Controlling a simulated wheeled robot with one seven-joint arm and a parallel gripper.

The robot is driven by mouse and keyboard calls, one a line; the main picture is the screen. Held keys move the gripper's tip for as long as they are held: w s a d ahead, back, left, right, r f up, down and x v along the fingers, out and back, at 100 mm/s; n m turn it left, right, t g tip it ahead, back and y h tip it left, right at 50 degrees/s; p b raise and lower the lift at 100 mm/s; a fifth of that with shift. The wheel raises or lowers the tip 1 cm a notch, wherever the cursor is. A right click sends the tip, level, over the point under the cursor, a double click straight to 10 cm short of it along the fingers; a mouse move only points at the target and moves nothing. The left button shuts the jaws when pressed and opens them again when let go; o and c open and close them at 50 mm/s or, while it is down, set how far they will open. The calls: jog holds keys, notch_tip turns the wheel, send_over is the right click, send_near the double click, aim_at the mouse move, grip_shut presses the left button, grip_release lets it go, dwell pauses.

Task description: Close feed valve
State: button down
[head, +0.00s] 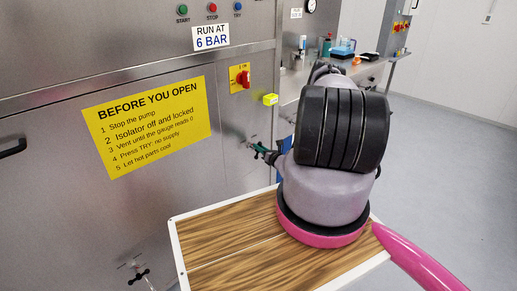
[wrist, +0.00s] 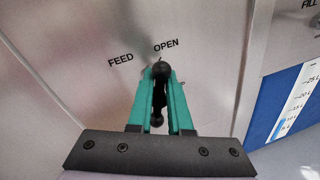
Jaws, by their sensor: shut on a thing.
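The feed valve's black handle (wrist: 161,71) is on the steel panel, below the printed words FEED and OPEN in the wrist view. A dark round end shows near the fingertips and another lower between the fingers. My gripper (wrist: 160,88) has green fingers, one on each side of the handle, and is shut on it. In the head view my gripper (head: 262,149) is at the steel panel, right of the yellow sign. My arm hides part of the panel there. The fingers cover part of the handle, so its exact angle is hard to tell.
A yellow sign (head: 150,125), a red isolator switch (head: 242,79) and a yellow-green block (head: 270,99) are on the panel. Another black valve (head: 139,275) is low left. A blue level scale (wrist: 285,105) stands right of the gripper. Open floor (head: 450,150) lies right.

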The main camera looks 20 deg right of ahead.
jog(key=m, duration=0.2)
jog(key=d+m, duration=0.1)
jog(key=shift+w+r+g+y, duration=0.2)
jog(key=shift+w+g+y, duration=0.1)
jog(key=shift+w, duration=0.05)
jog(key=shift+w+d+f+m+g+y, duration=0.15)
jog(key=shift+f+m+g+y, duration=0.15)
jog(key=shift+m, duration=1.15)
jog(key=shift+s+d+f+m+g+y, duration=0.15)
jog(key=shift+d+f+m+y, duration=0.15)
jog(key=shift+m, duration=1.2)
jog(key=shift+w+d+f+m+g+y, duration=0.15)
jog(key=shift+f+m+g+y, duration=0.2)
jog(key=shift+m, duration=1.1)
jog(key=shift+r, duration=0.1)
jog(key=c, duration=0.8)
grip_release()
jog(key=shift+c, duration=0.2)
jog(key=shift+a, duration=0.15)
jog(key=shift+s+f, duration=0.2)
